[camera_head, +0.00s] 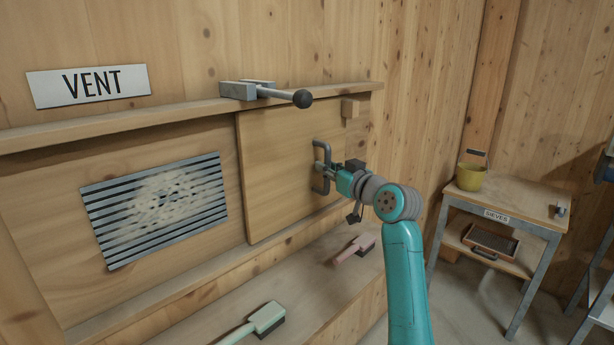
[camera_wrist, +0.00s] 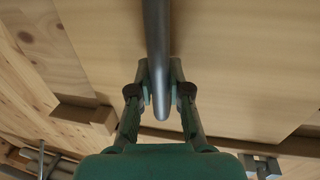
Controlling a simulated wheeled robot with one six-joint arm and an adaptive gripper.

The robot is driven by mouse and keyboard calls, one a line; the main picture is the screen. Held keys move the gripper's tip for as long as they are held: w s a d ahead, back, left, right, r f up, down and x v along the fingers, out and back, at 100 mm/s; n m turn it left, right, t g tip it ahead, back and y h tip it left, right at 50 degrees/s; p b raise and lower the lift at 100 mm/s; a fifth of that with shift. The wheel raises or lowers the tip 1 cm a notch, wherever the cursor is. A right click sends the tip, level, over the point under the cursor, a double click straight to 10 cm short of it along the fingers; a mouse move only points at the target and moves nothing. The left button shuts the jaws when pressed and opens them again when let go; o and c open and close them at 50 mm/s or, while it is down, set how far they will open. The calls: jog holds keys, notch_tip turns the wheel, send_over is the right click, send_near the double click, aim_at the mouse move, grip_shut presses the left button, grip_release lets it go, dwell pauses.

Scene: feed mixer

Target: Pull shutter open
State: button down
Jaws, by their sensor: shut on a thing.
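The shutter (camera_head: 278,170) is a plain wooden panel set in the rails on the wall, standing to the right of the vent grille (camera_head: 158,208). The grille is uncovered, and pale dusty matter clings to its slats. A grey bar handle (camera_head: 319,172) is fixed near the shutter's right side. My gripper (camera_head: 338,178) is at this handle; in the wrist view its two fingers (camera_wrist: 160,92) are shut on the handle bar (camera_wrist: 158,45), one on each side. The shutter's face also fills much of the wrist view (camera_wrist: 235,60).
A latch with a black knob (camera_head: 302,98) sits on the upper rail (camera_head: 180,112). A wooden block (camera_head: 355,106) is at the rail's right end. Two brushes, one green (camera_head: 266,318) and one pink (camera_head: 356,247), lie on the ledge below.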

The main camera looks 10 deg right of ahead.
jog(key=shift+w+d, duration=0.65)
jog(key=shift+d, duration=0.3)
jog(key=c, duration=1.1)
grip_release()
jog(key=shift+s, duration=0.1)
jog(key=v, duration=1.1)
jog(key=shift+s+d, duration=0.15)
jog(key=shift+s, duration=0.25)
